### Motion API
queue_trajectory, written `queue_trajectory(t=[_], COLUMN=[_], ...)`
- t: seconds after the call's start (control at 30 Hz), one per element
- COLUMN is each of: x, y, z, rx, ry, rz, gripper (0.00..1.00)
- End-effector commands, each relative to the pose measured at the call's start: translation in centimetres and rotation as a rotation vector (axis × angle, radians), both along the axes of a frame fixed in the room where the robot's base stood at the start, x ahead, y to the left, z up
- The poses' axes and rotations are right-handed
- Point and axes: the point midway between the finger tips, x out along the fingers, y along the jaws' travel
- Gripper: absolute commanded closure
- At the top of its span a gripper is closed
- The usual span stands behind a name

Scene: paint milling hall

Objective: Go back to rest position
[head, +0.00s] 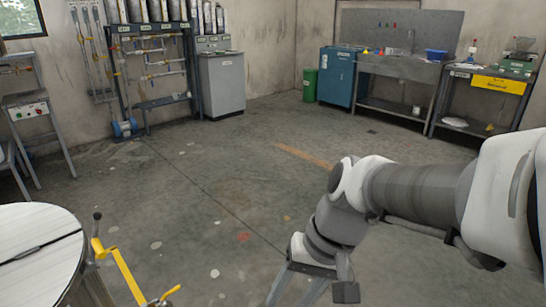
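My arm reaches in from the right edge of the head view and bends down in front of the floor. My gripper (294,294) is at the bottom edge, pointing down. Its two fingers show apart, with floor visible between them. The fingertips are cut off by the picture edge. I see nothing held between the visible parts of the fingers.
A round white-topped drum or table (40,245) with a yellow crank handle (125,272) stands at lower left. A grey cabinet (222,85), green bin (310,85), blue cabinet (340,78) and workbenches (402,68) line the walls. The middle floor (200,190) is clear.

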Motion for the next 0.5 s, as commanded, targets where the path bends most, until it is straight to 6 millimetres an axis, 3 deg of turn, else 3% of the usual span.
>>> queue_trajectory(t=[0.2,0.5], x=[-1.2,-2.9], y=[-5.2,-10.6], z=[2.9,6.1], rx=[-0.155,-0.314], ry=[-0.225,-0.468], rz=[-0.033,-0.087], gripper=[0.47,0.47])
